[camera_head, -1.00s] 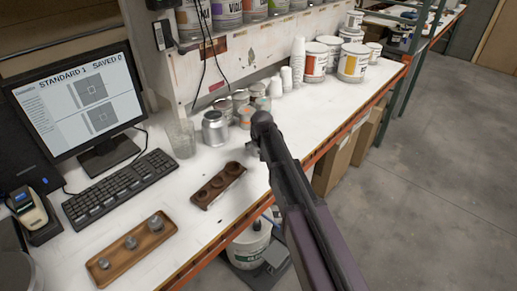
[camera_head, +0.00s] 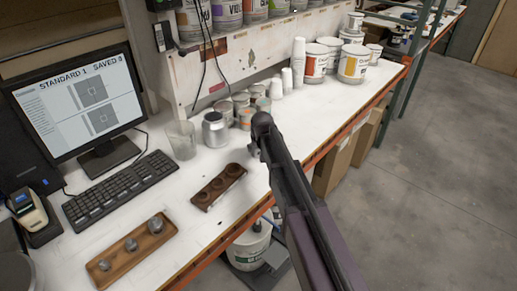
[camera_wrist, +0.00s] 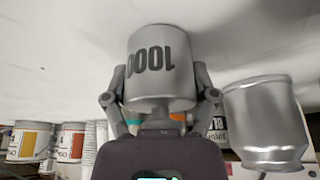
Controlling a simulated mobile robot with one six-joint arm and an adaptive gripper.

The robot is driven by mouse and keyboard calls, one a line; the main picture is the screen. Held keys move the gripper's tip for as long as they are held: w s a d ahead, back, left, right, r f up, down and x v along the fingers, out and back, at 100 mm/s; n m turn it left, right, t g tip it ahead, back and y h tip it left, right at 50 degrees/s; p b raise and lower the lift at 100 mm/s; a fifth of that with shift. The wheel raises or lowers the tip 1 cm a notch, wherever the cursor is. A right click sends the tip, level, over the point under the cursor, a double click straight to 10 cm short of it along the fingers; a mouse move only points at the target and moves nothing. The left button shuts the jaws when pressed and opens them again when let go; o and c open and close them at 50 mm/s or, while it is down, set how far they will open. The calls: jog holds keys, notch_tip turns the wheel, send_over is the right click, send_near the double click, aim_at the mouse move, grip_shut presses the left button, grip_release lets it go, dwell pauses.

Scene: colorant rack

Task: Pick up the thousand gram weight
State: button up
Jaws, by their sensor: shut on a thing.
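The thousand gram weight (camera_wrist: 160,70) is a grey metal cylinder marked 1000, seen upside down in the wrist view. My gripper (camera_wrist: 161,88) has one finger on each side of it and is shut on it. In the head view my gripper (camera_head: 256,151) is over the white bench, right of the silver can. The weight is hidden or too small to make out there. I cannot tell whether it touches the bench.
A dark wooden holder with round recesses (camera_head: 208,198) lies left of my gripper. A silver can (camera_head: 215,130) and glass (camera_head: 181,139) stand close by. A wooden tray (camera_head: 119,267) holds three small weights. Paint cans and cups line the back.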

jog(key=shift+r+p, duration=1.75)
jog(key=shift+r, duration=0.15)
jog(key=s+d, duration=0.2)
jog(key=s, duration=0.3)
jog(key=s+d, duration=0.2)
jog(key=s, duration=0.3)
jog(key=s+d+r+p, duration=0.1)
jog(key=s+d, duration=0.1)
jog(key=s, duration=0.2)
jog(key=shift+s+d, duration=0.1)
jog(key=shift+s, duration=0.3)
jog(key=shift+s, duration=0.1)
